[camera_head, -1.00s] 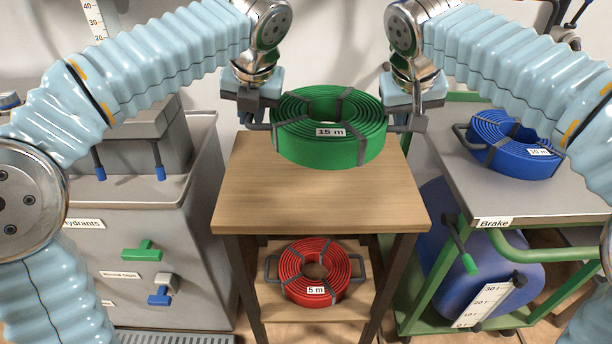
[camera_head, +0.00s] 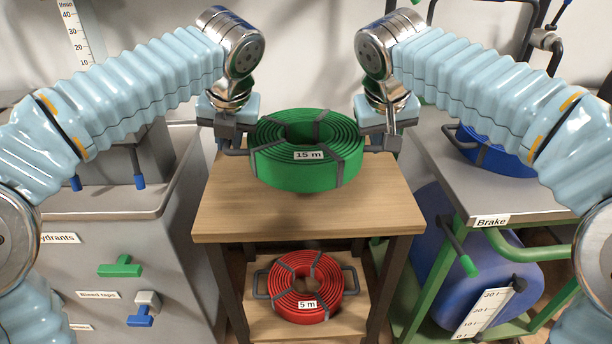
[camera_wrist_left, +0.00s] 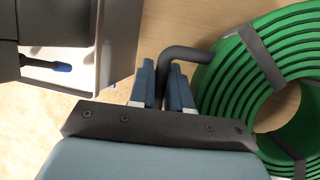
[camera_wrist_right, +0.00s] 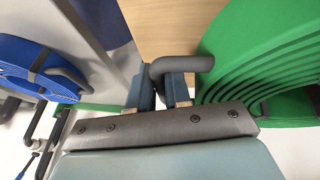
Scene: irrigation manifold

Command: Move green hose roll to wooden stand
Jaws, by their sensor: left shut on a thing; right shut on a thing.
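The green hose roll (camera_head: 308,172), labelled 15 m, is at the top of the wooden stand (camera_head: 310,222). I cannot tell whether it hangs just above the stand's top or touches it. My left gripper (camera_head: 232,140) is shut on the roll's left grey handle; the handle shows between the fingers in the left wrist view (camera_wrist_left: 168,88). My right gripper (camera_head: 385,142) is shut on the right grey handle, also visible in the right wrist view (camera_wrist_right: 172,85). The roll looks about level.
A red hose roll (camera_head: 292,290), labelled 5 m, lies on the stand's lower shelf. A blue hose roll (camera_head: 490,150) sits on the green-framed cart (camera_head: 455,190) at right, partly hidden by my right arm. A grey hydrants cabinet (camera_head: 120,215) stands at left.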

